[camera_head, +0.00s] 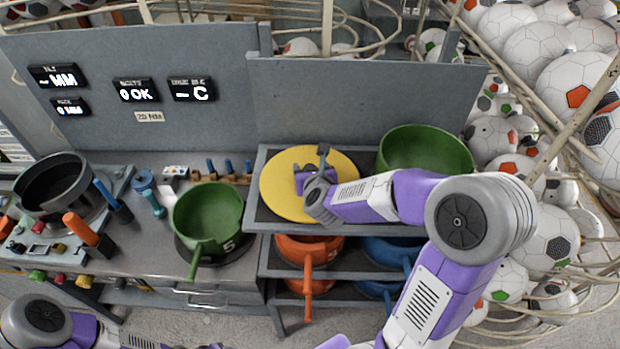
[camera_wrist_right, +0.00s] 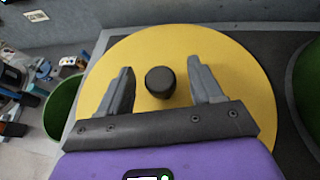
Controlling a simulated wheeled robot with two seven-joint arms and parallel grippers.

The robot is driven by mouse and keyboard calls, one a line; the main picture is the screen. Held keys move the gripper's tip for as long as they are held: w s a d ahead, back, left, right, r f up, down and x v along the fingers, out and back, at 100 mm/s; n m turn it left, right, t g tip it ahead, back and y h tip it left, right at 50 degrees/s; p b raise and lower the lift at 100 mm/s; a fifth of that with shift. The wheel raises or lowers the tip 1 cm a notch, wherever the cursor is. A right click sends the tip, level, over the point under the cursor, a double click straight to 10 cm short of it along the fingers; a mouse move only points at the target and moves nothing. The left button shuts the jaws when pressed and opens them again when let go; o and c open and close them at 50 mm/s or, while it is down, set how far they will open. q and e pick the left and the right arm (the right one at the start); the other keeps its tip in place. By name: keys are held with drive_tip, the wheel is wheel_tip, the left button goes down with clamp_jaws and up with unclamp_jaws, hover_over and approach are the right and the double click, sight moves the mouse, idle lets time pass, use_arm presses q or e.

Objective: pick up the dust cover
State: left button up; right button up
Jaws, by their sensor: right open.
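The dust cover is a yellow disc (camera_head: 281,206) lying flat on the grey shelf in the head view. In the right wrist view the yellow dust cover (camera_wrist_right: 237,75) fills the middle and has a short dark round knob (camera_wrist_right: 160,82) at its centre. My right gripper (camera_head: 322,158) is over the cover. In the wrist view its two grey fingers (camera_wrist_right: 160,85) are open, one on each side of the knob, with gaps on both sides. I cannot tell how high above the cover the fingertips are. My left gripper is not clearly visible; only part of its arm shows at the lower left.
A large green bowl (camera_head: 425,150) stands right of the cover on the shelf. A green pan (camera_head: 207,215) stands on the bench to the left. Orange pans (camera_head: 305,250) and blue pans (camera_head: 392,250) sit on lower shelves. A grey panel (camera_head: 350,95) rises behind. Footballs (camera_head: 545,50) fill a wire cage at right.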

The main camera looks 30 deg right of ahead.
drive_tip(key=shift+w+d+f, duration=0.15)
drive_tip(key=shift+w+f, duration=0.05)
drive_tip(key=shift+w, duration=0.2)
clamp_jaws()
use_arm(q)
drive_tip(key=shift+r, duration=0.1)
use_arm(e)
drive_tip(key=shift+r, duration=0.15)
use_arm(q)
wheel_tip(320, 180, up, 5)
drive_tip(key=p, duration=0.5)
drive_tip(key=shift+c, duration=0.3)
use_arm(e)
wheel_tip(320, 180, up, 18)
